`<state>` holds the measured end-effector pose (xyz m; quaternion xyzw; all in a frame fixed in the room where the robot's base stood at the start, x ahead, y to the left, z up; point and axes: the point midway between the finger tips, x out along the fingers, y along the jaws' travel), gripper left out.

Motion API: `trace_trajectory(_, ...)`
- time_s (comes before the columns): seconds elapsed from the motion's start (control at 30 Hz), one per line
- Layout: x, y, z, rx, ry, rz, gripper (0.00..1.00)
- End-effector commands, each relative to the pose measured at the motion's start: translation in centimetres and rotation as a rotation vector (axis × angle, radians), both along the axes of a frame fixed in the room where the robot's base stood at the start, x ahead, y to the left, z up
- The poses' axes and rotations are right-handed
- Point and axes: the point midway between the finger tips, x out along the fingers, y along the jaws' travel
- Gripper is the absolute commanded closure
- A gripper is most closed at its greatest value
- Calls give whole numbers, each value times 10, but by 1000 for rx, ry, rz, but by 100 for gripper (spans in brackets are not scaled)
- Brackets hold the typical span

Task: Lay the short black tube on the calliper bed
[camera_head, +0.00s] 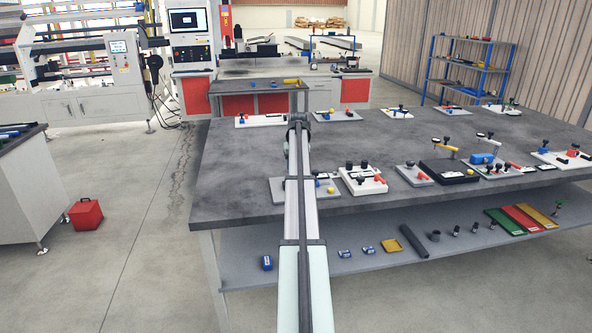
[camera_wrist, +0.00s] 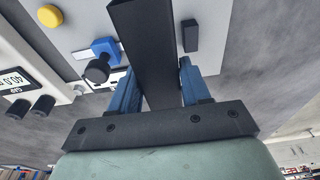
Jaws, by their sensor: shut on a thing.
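In the wrist view my gripper (camera_wrist: 156,80) has its two blue fingers closed on the sides of a black tube (camera_wrist: 148,35). The tube runs up between the fingers and out of the top edge. Behind it is a light grey board (camera_wrist: 225,45) with a yellow knob, a blue block and a small black block. A white device with a digital display (camera_wrist: 12,85) and black knobs is at the left. I cannot tell which part is the calliper bed, or whether the tube touches the board. In the head view my arm hides the gripper and the tube.
The dark worktable (camera_head: 240,175) carries several boards with knobs, including a white one (camera_head: 363,180) right of my arm. The lower shelf (camera_head: 350,262) holds several black cylinders and green, red and yellow trays. A red box (camera_head: 86,217) stands on the floor at left.

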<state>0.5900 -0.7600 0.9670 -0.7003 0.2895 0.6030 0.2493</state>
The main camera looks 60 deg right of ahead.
Motion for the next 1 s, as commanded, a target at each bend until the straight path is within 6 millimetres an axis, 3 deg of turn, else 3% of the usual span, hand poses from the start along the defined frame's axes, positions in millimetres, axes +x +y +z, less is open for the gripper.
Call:
trace_trajectory(0.47,0,0,-3,-1,-1,-1,98)
trace_trajectory(1.0,0,0,-37,-1,-1,-1,98)
